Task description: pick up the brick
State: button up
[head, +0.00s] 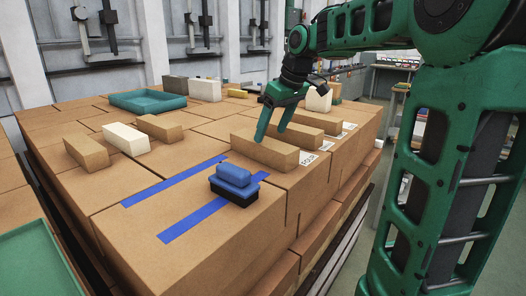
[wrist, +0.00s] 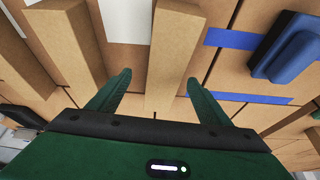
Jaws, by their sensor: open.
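A long tan brick (head: 262,153) lies on the boxes right of centre in the head view. In the wrist view the tan brick (wrist: 174,55) runs between the two fingers, with a gap on each side. My gripper (head: 270,138) is open and empty, pointing down at this brick. One fingertip shows near the brick's front side, the other toward its back edge. I cannot tell how far the tips are above or beside it. Two more tan bricks (head: 293,135) (head: 318,122) lie behind it; one shows at left in the wrist view (wrist: 70,40).
A blue block with a black base (head: 234,186) sits near blue tape strips (head: 175,182). A white brick (head: 126,139) lies between two tan bricks (head: 86,152) (head: 160,127) at left.

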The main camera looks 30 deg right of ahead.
aim_at(267, 140)
jog(key=shift+x, duration=2.8)
jog(key=shift+s+a, duration=0.1)
jog(key=shift+a, duration=0.05)
jog(key=c, duration=1.7)
jog(key=shift+o, duration=0.3)
jog(key=shift+r, duration=0.15)
